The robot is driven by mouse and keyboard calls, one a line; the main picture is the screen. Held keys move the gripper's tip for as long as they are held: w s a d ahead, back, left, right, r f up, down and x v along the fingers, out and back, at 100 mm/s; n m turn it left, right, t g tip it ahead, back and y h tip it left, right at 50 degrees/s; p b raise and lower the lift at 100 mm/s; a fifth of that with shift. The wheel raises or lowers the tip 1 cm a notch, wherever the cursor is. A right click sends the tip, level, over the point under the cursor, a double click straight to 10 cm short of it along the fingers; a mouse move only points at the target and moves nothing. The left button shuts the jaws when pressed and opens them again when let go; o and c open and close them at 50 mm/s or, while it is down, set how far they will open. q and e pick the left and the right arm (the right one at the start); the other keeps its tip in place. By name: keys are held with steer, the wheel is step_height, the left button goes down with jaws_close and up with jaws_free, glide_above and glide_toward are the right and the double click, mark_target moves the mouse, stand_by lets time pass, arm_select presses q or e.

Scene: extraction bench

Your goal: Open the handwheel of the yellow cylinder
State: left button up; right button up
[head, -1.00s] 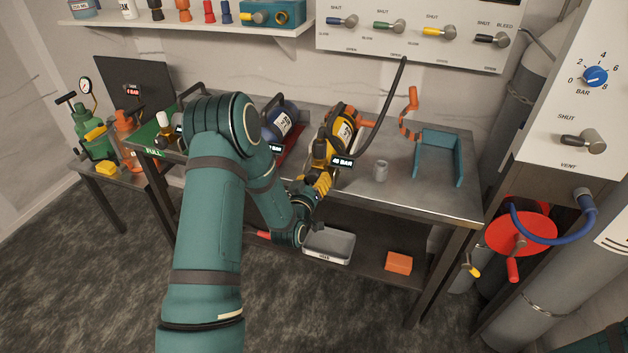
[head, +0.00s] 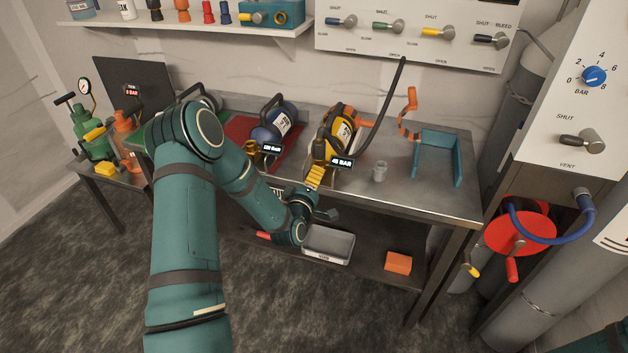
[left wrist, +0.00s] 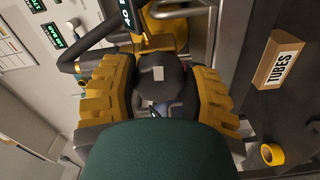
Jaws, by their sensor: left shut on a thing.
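The yellow cylinder (head: 342,130) lies tilted on the bench with its valve end toward me and a black hose beside it. My left gripper (head: 315,178) is at that valve end. In the left wrist view, its yellow ribbed fingers stand on both sides of the black round handwheel (left wrist: 158,73), which has a pale mark on its face. The gripper is shut on the handwheel. In the head view the fingers hide the handwheel. My right gripper is out of view.
A blue cylinder (head: 276,122) lies close on the left. A grey bin (head: 328,246) and orange box (head: 398,262) sit on the lower shelf.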

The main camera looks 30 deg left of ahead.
arm_select(q)
steer(key=shift+n, duration=0.6)
steer(key=o, duration=1.2)
steer(key=shift+s, duration=0.1)
steer(key=v, duration=1.2)
steer(key=shift+f, duration=0.1)
